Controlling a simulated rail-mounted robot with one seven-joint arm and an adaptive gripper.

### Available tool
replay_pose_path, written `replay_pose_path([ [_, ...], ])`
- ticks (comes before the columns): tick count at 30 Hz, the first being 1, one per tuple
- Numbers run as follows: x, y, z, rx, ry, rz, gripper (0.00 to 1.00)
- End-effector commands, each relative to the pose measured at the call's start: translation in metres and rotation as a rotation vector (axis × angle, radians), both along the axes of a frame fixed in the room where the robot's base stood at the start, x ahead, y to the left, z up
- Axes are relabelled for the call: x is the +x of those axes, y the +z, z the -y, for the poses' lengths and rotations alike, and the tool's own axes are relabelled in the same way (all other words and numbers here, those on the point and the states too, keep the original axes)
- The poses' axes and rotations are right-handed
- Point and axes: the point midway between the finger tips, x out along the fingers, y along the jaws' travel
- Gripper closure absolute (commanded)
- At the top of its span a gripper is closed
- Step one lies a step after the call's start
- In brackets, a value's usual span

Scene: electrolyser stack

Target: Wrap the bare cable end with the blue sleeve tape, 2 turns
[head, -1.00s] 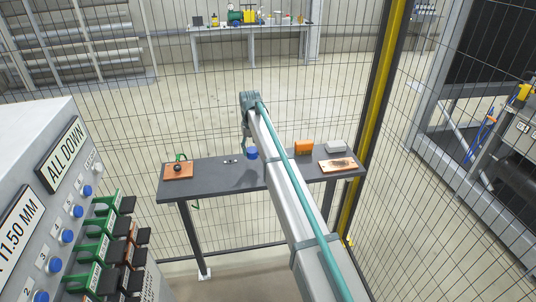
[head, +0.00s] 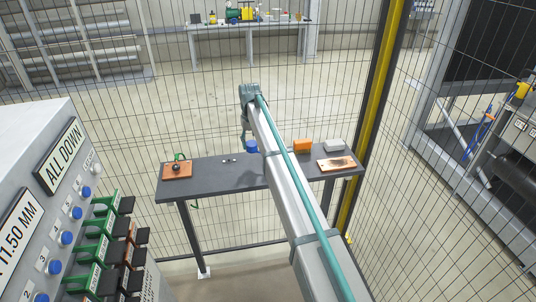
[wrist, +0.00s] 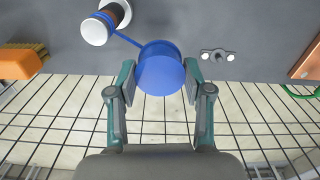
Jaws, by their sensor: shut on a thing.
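The blue sleeve tape (wrist: 160,70) is a round roll between the two fingers of my gripper (wrist: 161,78) in the wrist view. My gripper is shut on it. The roll also shows in the head view (head: 252,146), over the dark bench. A thin blue strip (wrist: 124,37) runs from the roll up and left to an upright part with a dark and brown band (wrist: 113,15) and a white round end (wrist: 96,30). This looks like the cable end; I cannot tell how far the strip goes around it. My arm hides this part in the head view.
A small two-knobbed piece (wrist: 217,56) lies right of the roll. Wire fencing stands behind the bench.

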Motion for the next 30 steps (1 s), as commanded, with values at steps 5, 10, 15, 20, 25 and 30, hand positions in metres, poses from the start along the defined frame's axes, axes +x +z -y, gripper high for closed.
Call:
replay_pose_path([
  [5, 0.000, 0.015, 0.000, 0.000, 0.000, 0.001, 0.75],
  [10, 0.000, 0.028, 0.000, 0.000, 0.000, 0.001, 0.75],
  [15, 0.000, 0.040, 0.000, 0.000, 0.000, 0.001, 0.75],
  [20, 0.000, 0.051, 0.000, 0.000, 0.000, 0.000, 0.75],
  [25, 0.001, 0.063, 0.000, 0.000, 0.000, 0.001, 0.75],
  [30, 0.000, 0.071, 0.000, 0.000, 0.000, 0.001, 0.75],
])
